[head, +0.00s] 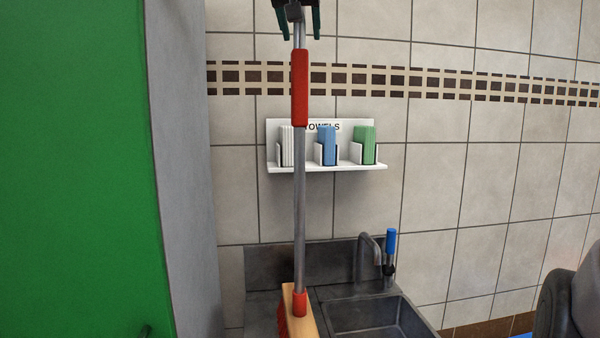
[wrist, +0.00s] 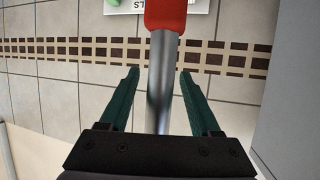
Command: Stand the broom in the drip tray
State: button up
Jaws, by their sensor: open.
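The broom (head: 299,200) stands upright in front of the sink, with a grey metal pole, a red grip sleeve and a wooden head (head: 301,312) with red bristles at the bottom edge. My gripper (head: 300,37) is at the top of the pole, above the red sleeve. Its dark green fingers are open. In the wrist view, the pole (wrist: 160,85) runs between the fingers of my gripper (wrist: 160,72), with a gap on each side. The broom's lower end is cut off in the head view. I cannot make out a drip tray in either view.
A metal sink (head: 365,318) with a tap and a blue-handled tool (head: 391,245) stands behind the broom. A white towel shelf (head: 330,168) hangs on the tiled wall. A green panel (head: 70,170) fills the left. A dark rounded thing (head: 570,305) is at the lower right.

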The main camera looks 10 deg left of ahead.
grip_shut()
dwell(1.4)
